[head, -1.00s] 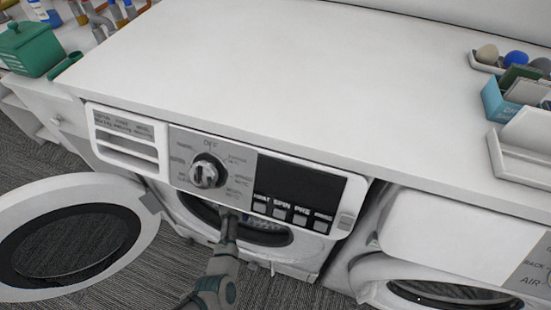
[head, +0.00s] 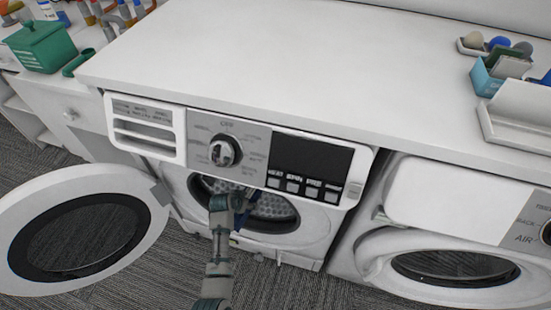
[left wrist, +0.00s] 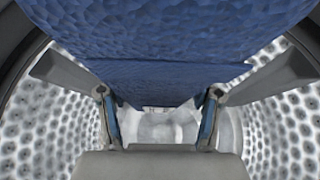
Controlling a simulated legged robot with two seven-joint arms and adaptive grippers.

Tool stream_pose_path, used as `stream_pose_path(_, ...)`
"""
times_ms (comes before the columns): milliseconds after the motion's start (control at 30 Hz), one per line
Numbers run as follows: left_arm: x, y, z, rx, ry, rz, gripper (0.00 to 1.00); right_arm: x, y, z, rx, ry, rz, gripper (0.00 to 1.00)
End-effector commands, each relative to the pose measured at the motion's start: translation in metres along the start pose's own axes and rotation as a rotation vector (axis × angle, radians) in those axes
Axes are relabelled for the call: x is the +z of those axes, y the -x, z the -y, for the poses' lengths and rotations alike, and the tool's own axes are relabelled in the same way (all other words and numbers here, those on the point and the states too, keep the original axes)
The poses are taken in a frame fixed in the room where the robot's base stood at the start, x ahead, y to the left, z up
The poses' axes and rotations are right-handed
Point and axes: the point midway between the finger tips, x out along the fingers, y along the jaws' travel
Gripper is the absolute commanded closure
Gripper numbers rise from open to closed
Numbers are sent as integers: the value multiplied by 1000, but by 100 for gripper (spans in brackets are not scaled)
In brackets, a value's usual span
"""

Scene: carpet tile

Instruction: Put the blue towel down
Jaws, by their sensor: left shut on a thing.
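The blue towel (left wrist: 180,35) fills the upper part of the left wrist view and hangs down between my fingers. A small dark blue patch of it (head: 234,239) shows beside my gripper in the head view. My left gripper (left wrist: 158,100) is shut on the towel, with its fingers spread to either side of the cloth. In the head view my left gripper (head: 238,203) is at the open mouth of the washing machine (head: 310,225). The perforated metal drum (left wrist: 40,120) surrounds it in the wrist view. My right gripper is not in view.
The washer's round door (head: 138,238) stands open to the left. A second machine (head: 375,250) stands at the right.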

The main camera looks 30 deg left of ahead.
Motion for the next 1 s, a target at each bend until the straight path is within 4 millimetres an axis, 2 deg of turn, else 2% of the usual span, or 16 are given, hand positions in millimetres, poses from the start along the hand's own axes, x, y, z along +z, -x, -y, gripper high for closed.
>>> stream_pose_path(167, 0, 46, -20, 67, -109, -4, 80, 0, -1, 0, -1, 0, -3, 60)
stream_pose_path(267, 1, 84, -38, 123, -200, -5, 80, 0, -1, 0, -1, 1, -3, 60)
stream_pose_path(400, 1, 151, -69, 223, -361, -7, 80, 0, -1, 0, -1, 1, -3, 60)
stream_pose_path(533, 2, 206, -96, 309, -496, -7, 80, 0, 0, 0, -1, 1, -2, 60)
stream_pose_path(767, 4, 258, -119, 386, -631, 3, 80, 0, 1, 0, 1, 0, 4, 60)
stream_pose_path(1000, 4, 334, -156, 504, -805, -2, 80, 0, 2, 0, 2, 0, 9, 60)
